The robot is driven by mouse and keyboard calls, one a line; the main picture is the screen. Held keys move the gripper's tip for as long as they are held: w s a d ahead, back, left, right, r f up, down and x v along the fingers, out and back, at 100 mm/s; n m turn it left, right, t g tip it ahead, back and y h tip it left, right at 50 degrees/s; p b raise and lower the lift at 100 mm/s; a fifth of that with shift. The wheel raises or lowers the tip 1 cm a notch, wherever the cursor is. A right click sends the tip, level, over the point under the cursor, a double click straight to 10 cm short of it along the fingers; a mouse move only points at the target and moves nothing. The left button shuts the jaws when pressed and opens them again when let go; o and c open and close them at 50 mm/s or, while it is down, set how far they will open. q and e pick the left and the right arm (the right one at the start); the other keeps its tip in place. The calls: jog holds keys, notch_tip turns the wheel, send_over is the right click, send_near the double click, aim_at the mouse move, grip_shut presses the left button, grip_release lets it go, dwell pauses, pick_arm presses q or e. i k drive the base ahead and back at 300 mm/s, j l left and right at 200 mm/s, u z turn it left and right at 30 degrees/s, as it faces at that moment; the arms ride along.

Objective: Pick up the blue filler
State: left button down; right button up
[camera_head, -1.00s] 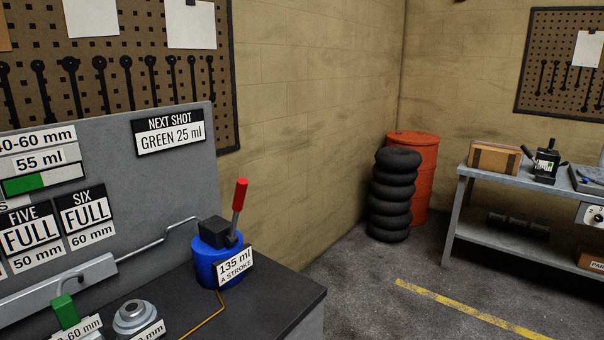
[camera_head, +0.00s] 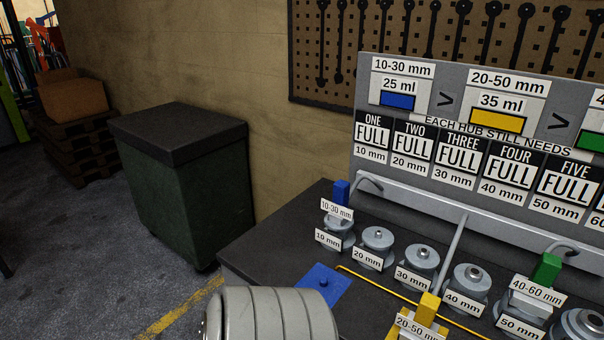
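The blue filler (camera_head: 341,193), labelled 10-30 mm, stands upright at the left end of the hub row, at the 10 mm hub (camera_head: 334,240). Its lower part is hidden behind its label, so I cannot tell exactly how it meets the hub. A blue pad (camera_head: 322,284) with a small knob lies on the dark bench top in front of it. Neither of my grippers is in view. A grey ribbed part of my own arm shows at the bottom edge, in front of the bench.
A yellow filler (camera_head: 428,308) stands at the bench front, and a green filler (camera_head: 546,268) stands at the 50 mm hub. A thin yellow line crosses the bench. A dark green bin (camera_head: 190,190) stands left of the bench, with floor between.

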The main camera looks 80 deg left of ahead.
aim_at(338, 213)
jog(key=u, duration=2)
jog(key=l+u, duration=0.2)
jog(key=u, duration=0.25)
jog(key=l+u, duration=0.2)
jog(key=u, duration=0.2)
